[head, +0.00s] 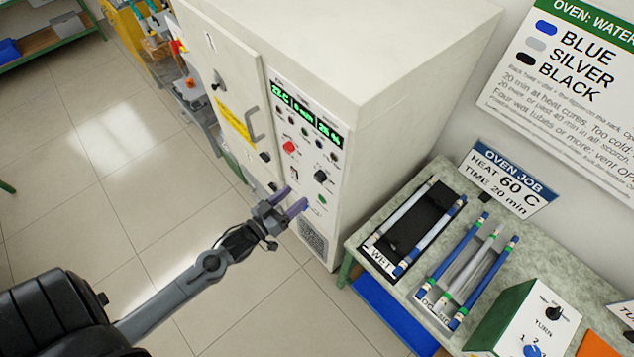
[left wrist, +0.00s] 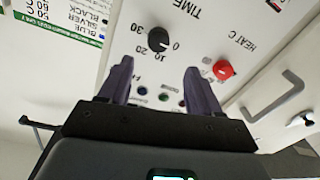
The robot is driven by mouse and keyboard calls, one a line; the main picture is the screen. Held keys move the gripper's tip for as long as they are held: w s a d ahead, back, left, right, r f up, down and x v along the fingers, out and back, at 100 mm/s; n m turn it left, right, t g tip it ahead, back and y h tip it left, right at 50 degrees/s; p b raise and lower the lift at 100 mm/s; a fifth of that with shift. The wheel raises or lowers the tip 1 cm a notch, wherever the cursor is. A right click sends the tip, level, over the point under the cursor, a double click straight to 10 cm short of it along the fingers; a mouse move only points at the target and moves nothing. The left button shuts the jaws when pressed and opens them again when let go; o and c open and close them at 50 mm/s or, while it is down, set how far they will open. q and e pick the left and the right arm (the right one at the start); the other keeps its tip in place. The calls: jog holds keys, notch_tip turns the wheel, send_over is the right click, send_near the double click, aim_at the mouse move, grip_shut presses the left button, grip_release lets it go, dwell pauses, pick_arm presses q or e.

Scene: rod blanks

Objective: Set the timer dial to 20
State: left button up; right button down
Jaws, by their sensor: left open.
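The black timer dial (head: 320,175) sits on the oven's front panel. In the left wrist view the dial (left wrist: 158,39) shows upside down beside the word TIME, with 0, 10, 20 and 30 around it. I cannot tell its exact pointer setting. The panel's middle display (head: 304,114) seems to read 0 min. My left gripper (head: 297,198) is open and empty in front of the lower panel. In the left wrist view its fingers (left wrist: 160,82) stand apart, with the dial beyond their tips and between them. It appears clear of the dial. My right gripper is not in view.
The red heat dial (head: 289,146) is close to the timer dial. The oven door handle (head: 252,124) sticks out at left. A job card (head: 508,178) reads heat 60 C, time 20 min. Racks of rods stand on the bench (head: 436,178) at right.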

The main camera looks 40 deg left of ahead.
aim_at(317, 178)
pick_arm(q)
jog(key=w, duration=0.2)
jog(key=w+p, duration=0.1)
jog(key=w, duration=0.2)
jog(key=w+d, duration=0.1)
jog(key=w, duration=0.2)
jog(key=shift+w, duration=0.25)
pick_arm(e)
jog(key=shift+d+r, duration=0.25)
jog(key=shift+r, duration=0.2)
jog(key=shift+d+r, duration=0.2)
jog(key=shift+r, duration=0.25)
pick_arm(q)
jog(key=shift+c, duration=0.3)
jog(key=c, duration=1)
jog(key=shift+o, duration=0.2)
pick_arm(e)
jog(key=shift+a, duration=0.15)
